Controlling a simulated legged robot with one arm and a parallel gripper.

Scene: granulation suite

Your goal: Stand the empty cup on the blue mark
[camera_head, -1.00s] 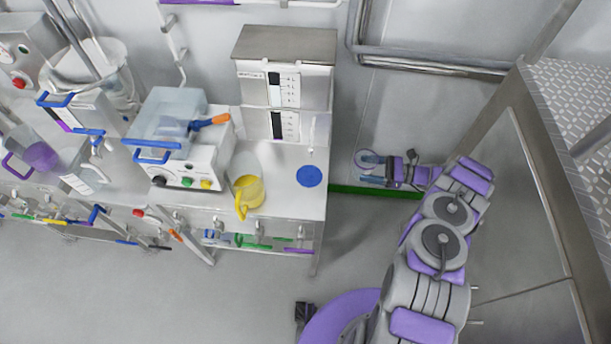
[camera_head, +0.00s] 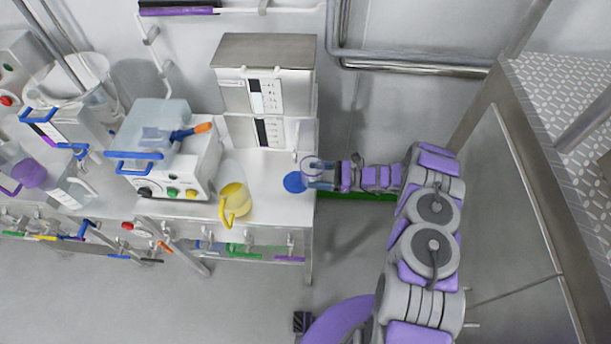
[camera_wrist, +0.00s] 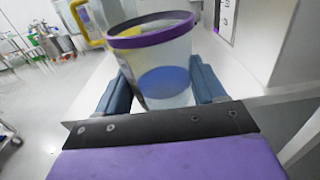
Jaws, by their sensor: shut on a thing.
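The empty cup is clear with a purple rim. In the wrist view the cup (camera_wrist: 155,50) stands between the two blue fingers of my gripper (camera_wrist: 160,88), which is shut on it. In the head view the cup (camera_head: 318,170) is at the right edge of the bench, just right of the blue mark, and my gripper (camera_head: 325,176) reaches in from the right. The blue mark (camera_head: 295,182) is a round disc on the bench top, partly covered by the cup. The mark (camera_wrist: 165,82) also shows through the cup in the wrist view. The cup's height above the bench is unclear.
A yellow jug (camera_head: 235,201) stands left of the mark on the steel bench (camera_head: 265,205). A tall steel cabinet unit (camera_head: 265,90) stands behind the mark. A white machine (camera_head: 170,165) with a clear bin is further left.

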